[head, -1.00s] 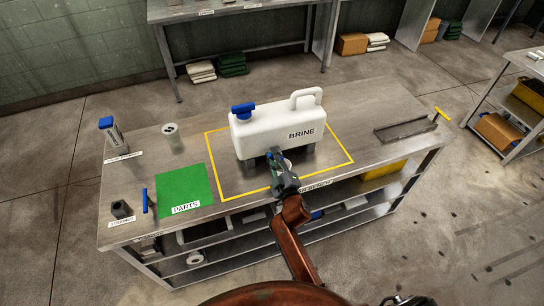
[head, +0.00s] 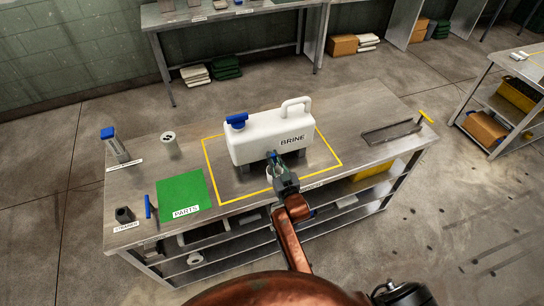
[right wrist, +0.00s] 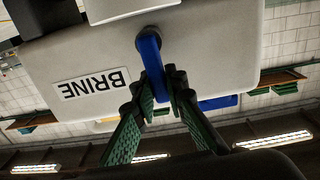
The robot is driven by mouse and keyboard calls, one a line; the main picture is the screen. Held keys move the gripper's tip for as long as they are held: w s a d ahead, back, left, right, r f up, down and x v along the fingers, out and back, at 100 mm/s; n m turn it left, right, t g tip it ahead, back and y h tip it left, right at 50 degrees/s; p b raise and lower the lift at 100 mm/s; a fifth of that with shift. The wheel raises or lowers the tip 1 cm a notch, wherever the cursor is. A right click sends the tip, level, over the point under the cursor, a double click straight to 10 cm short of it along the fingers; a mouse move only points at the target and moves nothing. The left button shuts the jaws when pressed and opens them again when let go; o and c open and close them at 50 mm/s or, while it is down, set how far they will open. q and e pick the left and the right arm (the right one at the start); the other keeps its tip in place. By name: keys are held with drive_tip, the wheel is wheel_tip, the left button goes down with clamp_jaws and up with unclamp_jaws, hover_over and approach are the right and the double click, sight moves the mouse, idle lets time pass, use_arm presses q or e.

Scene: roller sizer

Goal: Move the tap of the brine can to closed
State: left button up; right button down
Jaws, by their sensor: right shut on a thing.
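The white brine can (head: 262,143) stands upright on the workbench, inside the yellow outline, with a blue cap (head: 237,120) at its top left. It also shows upside down in the right wrist view (right wrist: 200,45). Its blue tap lever (right wrist: 150,58) runs from a round grey boss on the can's front face. My right gripper (right wrist: 163,80) has its green-padded fingers on both sides of the lever and is shut on it. In the head view my right gripper (head: 274,162) is at the can's lower front and mostly hides the tap. My left gripper is not in view.
On the bench are a green parts mat (head: 184,193), a grey cup (head: 170,145), a blue-topped dispenser (head: 115,145), a blue-handled tool (head: 150,208) and a metal tray (head: 392,132) at right. The bench top between can and tray is clear.

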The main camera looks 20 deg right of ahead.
drive_tip(key=shift+d+m, duration=0.2)
drive_tip(key=shift+m, duration=0.2)
drive_tip(key=c, duration=2.2)
unclamp_jaws()
drive_tip(key=s, duration=0.7)
drive_tip(key=shift+s, duration=0.3)
drive_tip(key=shift+f, duration=0.1)
